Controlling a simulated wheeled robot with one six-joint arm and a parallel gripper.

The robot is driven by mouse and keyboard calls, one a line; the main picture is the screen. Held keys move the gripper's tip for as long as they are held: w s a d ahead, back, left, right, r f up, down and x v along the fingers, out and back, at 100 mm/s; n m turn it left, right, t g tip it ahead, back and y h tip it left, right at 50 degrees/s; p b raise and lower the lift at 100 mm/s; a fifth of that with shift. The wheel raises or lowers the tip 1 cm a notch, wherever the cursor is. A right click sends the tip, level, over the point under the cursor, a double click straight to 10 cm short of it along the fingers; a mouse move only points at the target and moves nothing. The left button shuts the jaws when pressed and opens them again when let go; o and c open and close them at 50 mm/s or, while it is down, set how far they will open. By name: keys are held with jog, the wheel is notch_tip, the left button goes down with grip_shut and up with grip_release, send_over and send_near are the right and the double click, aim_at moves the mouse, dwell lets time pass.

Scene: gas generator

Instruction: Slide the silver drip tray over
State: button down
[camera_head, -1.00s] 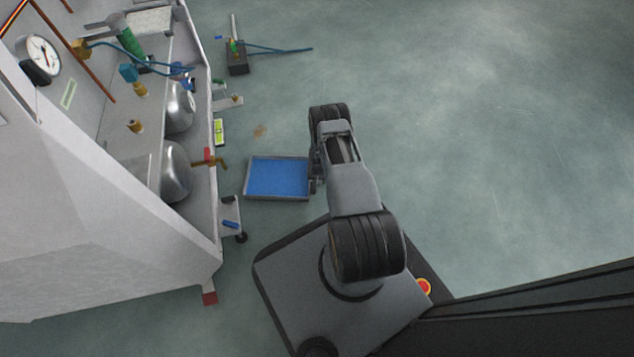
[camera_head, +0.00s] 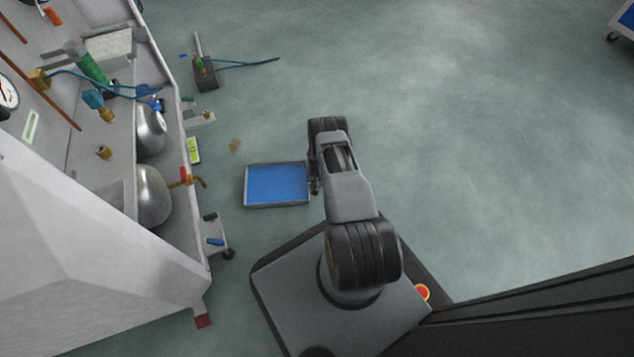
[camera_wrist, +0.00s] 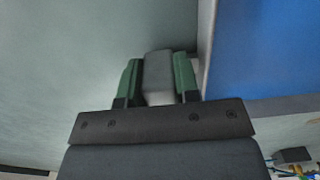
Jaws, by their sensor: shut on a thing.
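The silver drip tray (camera_head: 276,206) is a shallow rectangle with a thin silver rim and a blue inside. It lies on the floor, clear of the generator's open side, and it also shows at the right in the wrist view (camera_wrist: 204,50). My gripper (camera_head: 315,183) is at the tray's right edge in the head view, partly hidden by my arm. In the wrist view, the green fingers of my gripper (camera_wrist: 158,78) are shut on a grey tab (camera_wrist: 158,68) beside the tray's rim. The tab looks like the tray's handle; its join is not clear.
The generator (camera_head: 130,240) stands at the left, with a caster (camera_head: 228,254) and a brass tap (camera_head: 193,180) jutting towards the tray. A small dark box (camera_head: 205,75) with a blue hose lies on the floor behind. Floor at the right is open. A blue-topped cart (camera_head: 627,18) shows top right.

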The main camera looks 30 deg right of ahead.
jog(key=c, duration=0.8)
grip_release()
notch_tip(320, 180, up, 14)
jog(key=p, duration=0.6)
jog(key=shift+p, duration=0.3)
